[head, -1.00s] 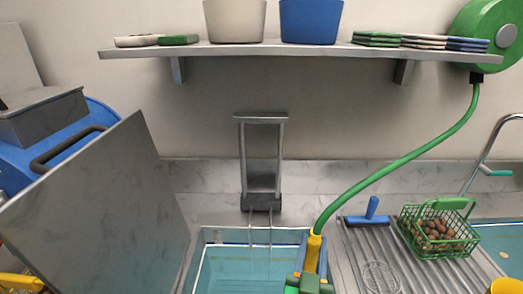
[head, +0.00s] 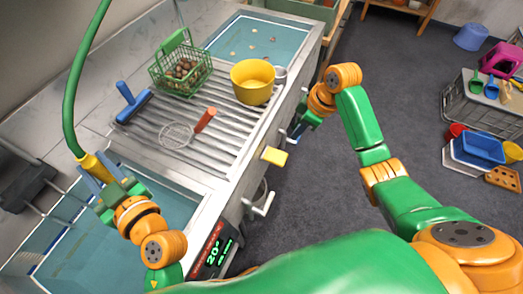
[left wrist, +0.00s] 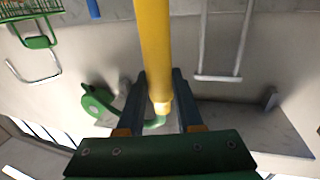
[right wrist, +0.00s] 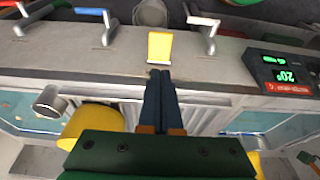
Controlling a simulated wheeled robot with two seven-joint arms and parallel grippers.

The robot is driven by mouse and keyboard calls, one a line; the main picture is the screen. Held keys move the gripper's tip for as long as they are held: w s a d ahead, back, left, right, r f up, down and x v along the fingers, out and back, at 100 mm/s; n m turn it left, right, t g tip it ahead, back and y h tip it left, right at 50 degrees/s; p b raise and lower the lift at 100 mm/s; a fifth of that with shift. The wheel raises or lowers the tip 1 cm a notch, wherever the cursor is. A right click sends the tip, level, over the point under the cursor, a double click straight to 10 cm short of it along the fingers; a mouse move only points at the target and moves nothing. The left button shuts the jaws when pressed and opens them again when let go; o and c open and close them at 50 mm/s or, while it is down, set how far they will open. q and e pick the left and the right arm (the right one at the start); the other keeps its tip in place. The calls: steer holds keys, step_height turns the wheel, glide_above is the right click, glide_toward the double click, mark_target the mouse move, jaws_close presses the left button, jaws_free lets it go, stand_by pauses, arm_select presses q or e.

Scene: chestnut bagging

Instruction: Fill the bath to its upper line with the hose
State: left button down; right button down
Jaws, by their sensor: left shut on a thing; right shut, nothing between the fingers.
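The green hose (head: 72,100) comes down to a yellow nozzle (head: 92,166) above the near bath. My left gripper (head: 99,183) is shut on the nozzle. In the left wrist view the yellow nozzle (left wrist: 153,45) stands between its fingers. The near bath (head: 180,199) is teal inside, with a pale line along its left wall; its water level is unclear, partly hidden by my left arm. My right gripper (head: 295,132) is shut and empty at the counter's front. In the right wrist view its fingertips (right wrist: 160,75) are just below a yellow tab (right wrist: 160,47).
A ribbed drainboard (head: 190,120) holds a green basket of chestnuts (head: 181,68), a blue-handled tool (head: 131,103), a wire skimmer (head: 178,134) and a yellow pot (head: 252,82). A far bath (head: 262,38) lies behind. A display (head: 213,250) reads 20°. White and blue lever handles (right wrist: 203,22) (right wrist: 91,12) line the front.

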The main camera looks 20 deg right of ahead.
mark_target(285, 160)
steer(key=x, duration=1.2)
steer(key=shift+s+d+f, duration=0.15)
steer(key=shift+s+f, duration=0.05)
steer(key=shift+f, duration=0.6)
steer(key=f, duration=0.1)
steer(key=t+y, duration=0.1)
steer(key=f+t+y, duration=0.1)
steer(key=shift+s+d+f, duration=0.35)
steer(key=shift+s+d, duration=0.05)
steer(key=shift+f, duration=0.4)
steer(key=d+v, duration=0.1)
steer(key=v, duration=1.2)
steer(key=shift+s+d, duration=0.25)
steer(key=shift+s, duration=0.15)
steer(key=shift+f, duration=0.1)
